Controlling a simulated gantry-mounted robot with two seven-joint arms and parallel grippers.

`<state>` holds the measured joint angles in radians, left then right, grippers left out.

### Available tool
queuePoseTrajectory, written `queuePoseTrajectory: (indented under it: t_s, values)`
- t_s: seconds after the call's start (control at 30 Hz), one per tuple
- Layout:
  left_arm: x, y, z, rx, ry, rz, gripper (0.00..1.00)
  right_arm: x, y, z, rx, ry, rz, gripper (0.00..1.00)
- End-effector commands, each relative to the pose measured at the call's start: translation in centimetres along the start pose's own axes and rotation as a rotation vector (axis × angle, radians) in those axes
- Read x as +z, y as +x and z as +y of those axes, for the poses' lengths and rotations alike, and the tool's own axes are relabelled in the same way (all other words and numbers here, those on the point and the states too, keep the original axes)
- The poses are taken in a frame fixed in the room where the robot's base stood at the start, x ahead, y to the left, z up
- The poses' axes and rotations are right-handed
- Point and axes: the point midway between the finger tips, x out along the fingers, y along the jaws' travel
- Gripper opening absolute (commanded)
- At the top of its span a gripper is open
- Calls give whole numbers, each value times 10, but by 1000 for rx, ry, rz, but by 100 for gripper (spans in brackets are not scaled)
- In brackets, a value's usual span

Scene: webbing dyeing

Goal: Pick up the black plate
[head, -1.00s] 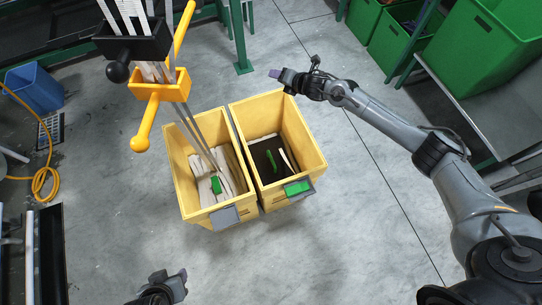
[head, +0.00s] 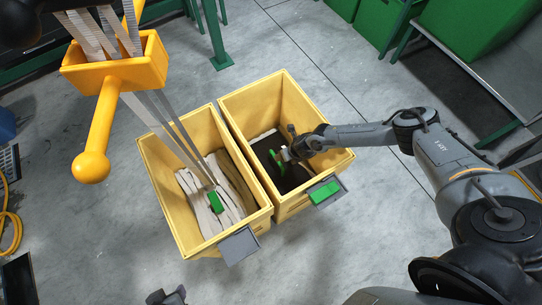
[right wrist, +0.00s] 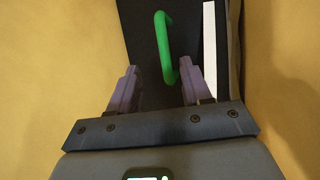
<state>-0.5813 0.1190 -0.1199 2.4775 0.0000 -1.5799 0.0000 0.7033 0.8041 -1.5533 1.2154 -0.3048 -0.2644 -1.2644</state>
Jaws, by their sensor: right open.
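The black plate (head: 292,180) lies in the right yellow bin (head: 250,98), with a green handle (head: 277,160) standing up from it. In the right wrist view the dark plate (right wrist: 143,40) and its green handle (right wrist: 163,45) show ahead of my fingers. My right gripper (head: 287,154) is inside that bin, close beside the handle. Its two purple fingers (right wrist: 159,78) are open, with the handle's near end between them and no visible grip. My left gripper (head: 166,297) shows only as a small part at the bottom edge; its jaws are unclear.
The left yellow bin (head: 157,165) holds pale webbing (head: 195,200) and a green handle (head: 214,202). Webbing strands run down into it from an orange guide with a ball-ended handle (head: 92,165). The bin walls stand close around my right gripper. Green crates stand at upper right.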

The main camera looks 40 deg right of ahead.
Motion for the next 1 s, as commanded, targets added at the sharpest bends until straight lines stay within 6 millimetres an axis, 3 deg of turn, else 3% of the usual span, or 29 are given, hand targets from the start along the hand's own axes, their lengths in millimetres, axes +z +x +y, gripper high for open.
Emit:
queuePoseTrajectory:
  t_s: [0.03, 0.43, 0.77, 1.0]
  values:
    - [3, 10, 1, 2, -2, 1, 43, -4, 10, -3, -2, -1, 1, 48]
    - [12, 41, 3, 4, -4, 5, 43, -8, 58, -4, -2, -2, 2, 48]
    - [16, 51, 1, -2, 4, 3, 43, -8, 72, -4, -2, -2, 3, 48]
    - [22, 72, 1, -5, 7, 3, 43, -11, 95, -6, -3, -2, 2, 48]
